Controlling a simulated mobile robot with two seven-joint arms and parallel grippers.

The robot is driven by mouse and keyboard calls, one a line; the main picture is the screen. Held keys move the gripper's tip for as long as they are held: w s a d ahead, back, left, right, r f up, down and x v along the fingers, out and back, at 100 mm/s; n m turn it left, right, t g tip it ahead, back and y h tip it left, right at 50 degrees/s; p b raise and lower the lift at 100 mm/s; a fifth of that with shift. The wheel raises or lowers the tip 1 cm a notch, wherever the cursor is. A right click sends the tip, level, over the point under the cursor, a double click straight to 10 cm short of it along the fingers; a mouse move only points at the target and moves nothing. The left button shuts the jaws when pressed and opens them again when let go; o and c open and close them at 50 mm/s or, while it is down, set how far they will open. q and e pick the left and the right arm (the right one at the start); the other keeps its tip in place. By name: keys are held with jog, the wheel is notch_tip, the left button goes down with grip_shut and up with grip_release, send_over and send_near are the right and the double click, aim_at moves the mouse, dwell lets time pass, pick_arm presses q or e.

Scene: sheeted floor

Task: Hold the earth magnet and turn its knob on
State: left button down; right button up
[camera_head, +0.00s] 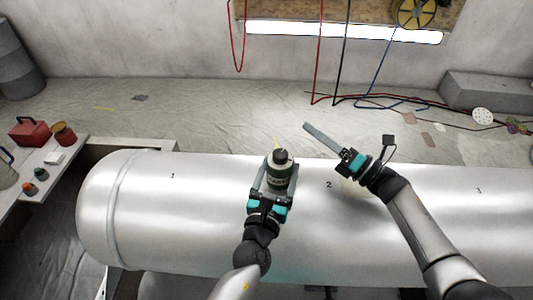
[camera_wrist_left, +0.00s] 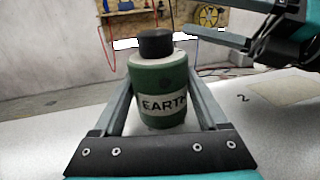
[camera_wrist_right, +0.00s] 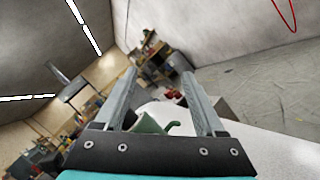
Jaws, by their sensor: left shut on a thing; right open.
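The earth magnet (camera_head: 280,174) is a green cylinder with a white label reading "EARTH" and a black knob (camera_head: 281,156) on top. It stands upright on the silver tank (camera_head: 130,200), between the marks 1 and 2. My left gripper (camera_head: 275,178) is shut on its body; in the left wrist view the fingers flank the magnet (camera_wrist_left: 160,88). My right gripper (camera_head: 325,139) is open and empty, to the right of the magnet and above the tank, its fingers pointing up-left. In the right wrist view a green piece (camera_wrist_right: 150,125) shows low between the fingers; I cannot tell what it is.
A white side table (camera_head: 60,170) at left holds a red box (camera_head: 30,131), a red-brown pot (camera_head: 63,133) and small items. Cables and hoses (camera_head: 375,102) lie on the sheeted floor behind the tank. A grey block (camera_head: 490,92) stands at the back right.

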jog(key=n+g+y, duration=0.1)
jog(key=n+g, duration=0.3)
jog(key=n, duration=0.2)
jog(key=n+g, duration=0.9)
jog(key=n, duration=0.2)
send_near(273, 155)
jog(key=shift+w+d+f, duration=0.25)
jog(key=shift+w, duration=0.05)
jog(key=shift+s+a+f, duration=0.1)
jog(key=shift+s+a, duration=0.05)
jog(key=shift+a, duration=0.2)
jog(key=a, duration=1.1)
jog(key=shift+s+a, duration=0.1)
jog(key=shift+s, duration=0.25)
grip_shut()
